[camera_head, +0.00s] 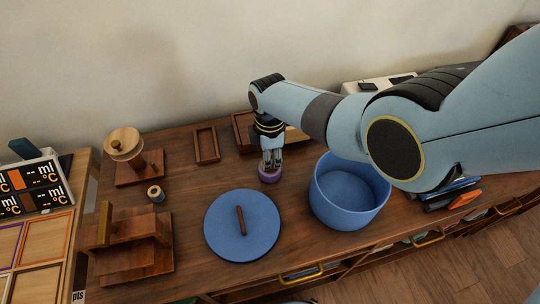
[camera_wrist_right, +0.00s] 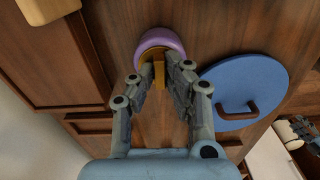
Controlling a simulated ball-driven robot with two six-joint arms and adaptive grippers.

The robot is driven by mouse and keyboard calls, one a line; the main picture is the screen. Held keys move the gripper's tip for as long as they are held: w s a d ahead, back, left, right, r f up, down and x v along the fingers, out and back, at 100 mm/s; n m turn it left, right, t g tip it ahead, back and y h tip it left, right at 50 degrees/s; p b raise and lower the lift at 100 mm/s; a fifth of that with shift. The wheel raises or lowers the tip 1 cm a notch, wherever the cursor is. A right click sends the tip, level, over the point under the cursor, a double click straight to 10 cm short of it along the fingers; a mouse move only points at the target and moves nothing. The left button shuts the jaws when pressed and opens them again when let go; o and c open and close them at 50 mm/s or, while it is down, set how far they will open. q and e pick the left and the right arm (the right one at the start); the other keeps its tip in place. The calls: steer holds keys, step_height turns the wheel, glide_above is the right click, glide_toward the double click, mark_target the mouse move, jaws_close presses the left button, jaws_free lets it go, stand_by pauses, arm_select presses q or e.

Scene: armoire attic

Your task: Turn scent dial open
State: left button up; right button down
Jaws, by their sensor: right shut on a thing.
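The scent dial is a small round purple pot (camera_head: 269,174) on the wooden top, between the blue lid and the blue tub. In the right wrist view the purple pot (camera_wrist_right: 160,39) has a brass-coloured upright knob (camera_wrist_right: 159,72) on its top. My right gripper (camera_head: 270,163) points down onto it from above. In the right wrist view its fingers (camera_wrist_right: 161,75) are closed on the brass knob from both sides. The fingers hide part of the dial's top. A grey jointed part (camera_wrist_right: 304,132) at the right wrist view's edge looks like my left gripper; its jaws are unclear.
A blue lid (camera_head: 220,232) with a brown handle lies flat in front of the dial. A blue tub (camera_head: 330,210) stands close to its right. Wooden trays (camera_head: 206,146), a wooden stand (camera_head: 124,144) and a small spool (camera_head: 155,194) are at left.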

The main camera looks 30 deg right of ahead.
steer(key=shift+n, duration=0.8)
steer(key=c, duration=1.4)
jaws_free()
steer(key=shift+o, duration=0.2)
steer(key=shift+r, duration=0.1)
step_height(320, 180, up, 12)
steer(key=shift+f, duration=0.2)
